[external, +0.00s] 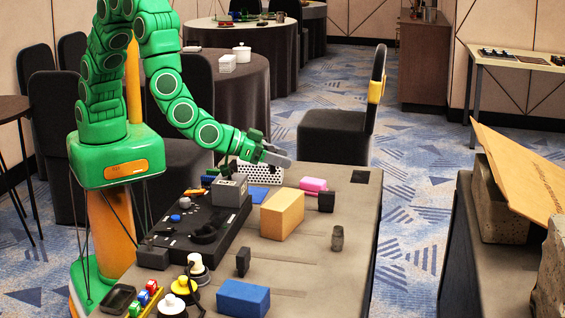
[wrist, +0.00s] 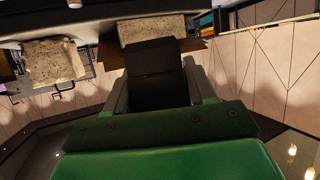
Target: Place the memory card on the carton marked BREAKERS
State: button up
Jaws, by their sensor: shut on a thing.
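My gripper (external: 277,157) is above the far end of the grey table in the external view. In the wrist view my gripper (wrist: 155,92) is shut on a black, flat-faced thing (wrist: 150,58), which I take to be the memory card; no marking on it is legible. In the external view the held thing cannot be told apart from the dark fingers.
The grey table (external: 310,260) holds a tan box (external: 282,213), a blue block (external: 243,298), a pink thing (external: 313,184), a white perforated box (external: 261,172) and a black panel (external: 190,235). Rough stone blocks (external: 497,205) stand at the right. A black chair (external: 340,135) is behind the table.

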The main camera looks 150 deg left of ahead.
jog(key=shift+w+a+f, duration=0.35)
jog(key=shift+f, duration=0.85)
jog(key=shift+w+a+f, duration=0.35)
jog(key=shift+a+f, duration=0.05)
jog(key=shift+f, duration=0.85)
jog(key=shift+w+a+f, duration=0.35)
jog(key=shift+f, duration=0.85)
jog(key=o, duration=1.1)
jog(key=shift+d+r, duration=0.15)
jog(key=shift+d, duration=0.05)
jog(key=v, duration=1.1)
jog(key=shift+s+d, duration=0.2)
jog(key=shift+s, duration=0.05)
